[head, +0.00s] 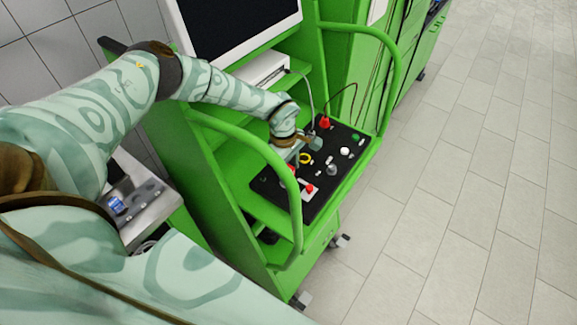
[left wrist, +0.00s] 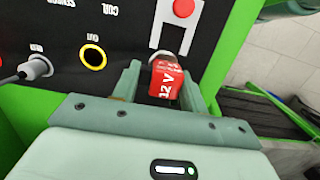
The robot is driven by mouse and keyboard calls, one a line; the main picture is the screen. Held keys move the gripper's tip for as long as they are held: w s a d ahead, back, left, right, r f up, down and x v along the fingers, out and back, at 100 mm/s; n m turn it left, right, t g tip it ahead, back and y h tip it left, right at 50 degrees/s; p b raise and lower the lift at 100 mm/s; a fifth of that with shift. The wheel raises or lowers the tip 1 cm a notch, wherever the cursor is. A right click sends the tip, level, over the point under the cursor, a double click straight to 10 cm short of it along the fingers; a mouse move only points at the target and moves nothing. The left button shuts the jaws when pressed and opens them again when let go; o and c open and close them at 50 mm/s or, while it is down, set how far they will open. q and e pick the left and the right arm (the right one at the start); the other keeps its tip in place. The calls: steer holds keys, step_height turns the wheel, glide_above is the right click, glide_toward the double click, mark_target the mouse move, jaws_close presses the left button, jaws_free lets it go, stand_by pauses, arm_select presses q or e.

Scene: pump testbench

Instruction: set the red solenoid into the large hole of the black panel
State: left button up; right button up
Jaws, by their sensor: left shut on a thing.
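The red solenoid (left wrist: 168,82), marked "12 V", is between the two fingers of my left gripper (left wrist: 161,72) in the left wrist view. The gripper is shut on it, over the black panel (left wrist: 128,36). Its far end points at the panel, below a white plate with a red button; whether it touches the panel cannot be told. A yellow-ringed round opening (left wrist: 93,56) lies to the left of the gripper. In the head view my left gripper (head: 297,164) is over the left part of the black panel (head: 272,187). My right gripper is not in view.
The panel sits on a green cart (head: 180,140) with rounded green rails. The white plate with a red button (head: 309,189) is near the gripper. Tiled floor lies to the right.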

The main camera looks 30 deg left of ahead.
arm_select(q)
steer(key=shift+f+b, duration=0.4)
steer(key=shift+f, duration=0.25)
steer(key=o, duration=1.3)
step_height(320, 180, up, 8)
steer(key=p, duration=0.7)
steer(key=shift+r, duration=0.1)
stand_by(0.7)
